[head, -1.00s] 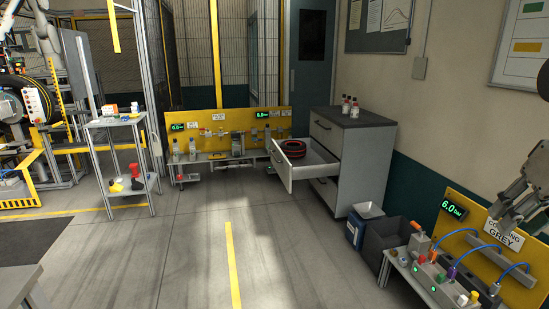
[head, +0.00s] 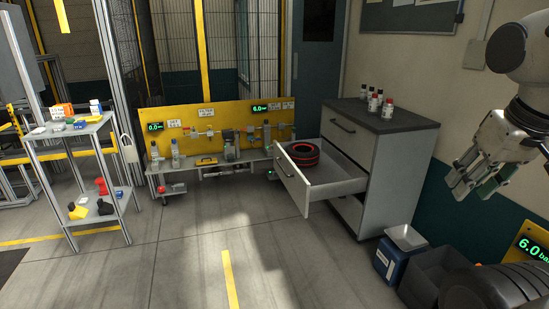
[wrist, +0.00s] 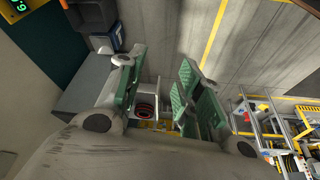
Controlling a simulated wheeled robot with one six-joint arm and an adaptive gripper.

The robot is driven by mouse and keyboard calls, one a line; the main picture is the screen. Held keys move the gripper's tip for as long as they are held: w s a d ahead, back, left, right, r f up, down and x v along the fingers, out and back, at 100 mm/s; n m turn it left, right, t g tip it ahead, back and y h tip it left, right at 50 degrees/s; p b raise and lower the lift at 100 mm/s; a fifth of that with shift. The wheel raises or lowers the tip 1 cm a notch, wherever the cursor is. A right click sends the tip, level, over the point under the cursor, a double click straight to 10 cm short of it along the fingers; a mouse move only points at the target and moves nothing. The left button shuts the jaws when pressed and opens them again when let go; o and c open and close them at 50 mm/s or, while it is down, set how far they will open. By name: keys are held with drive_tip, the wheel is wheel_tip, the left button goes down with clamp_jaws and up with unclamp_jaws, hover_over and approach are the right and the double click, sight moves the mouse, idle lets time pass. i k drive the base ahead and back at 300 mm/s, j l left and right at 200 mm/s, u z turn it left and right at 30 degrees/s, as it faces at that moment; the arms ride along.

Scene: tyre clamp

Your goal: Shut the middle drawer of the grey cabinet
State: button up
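The grey cabinet (head: 395,165) stands right of centre in the head view, with a dark top. Its middle drawer (head: 292,183) is pulled out toward the left, and a red-and-black coil (head: 302,153) lies inside it. The drawers above and below look shut. My gripper (head: 463,188) is at the right of the head view, raised and apart from the drawer. In the wrist view my gripper (wrist: 155,82) has its green-padded fingers spread, with nothing between them. The coil (wrist: 146,112) shows beyond the fingers there; the drawer is partly hidden by the gripper.
Several small bottles (head: 376,102) stand on the cabinet top. A blue box (head: 392,262) and a dark bin (head: 432,272) stand on the floor right of the drawer. A workbench (head: 220,167) is behind, a shelf cart (head: 80,180) at left. The floor before the drawer is clear.

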sight(335, 175)
drive_tip(key=i+j, duration=0.2)
drive_tip(key=i, duration=0.25)
drive_tip(key=i+j, duration=0.2)
drive_tip(key=i, duration=0.2)
drive_tip(key=i+j, duration=0.15)
drive_tip(key=i, duration=0.3)
drive_tip(key=i+u, duration=0.45)
drive_tip(key=k+l, duration=0.05)
drive_tip(key=k, duration=0.05)
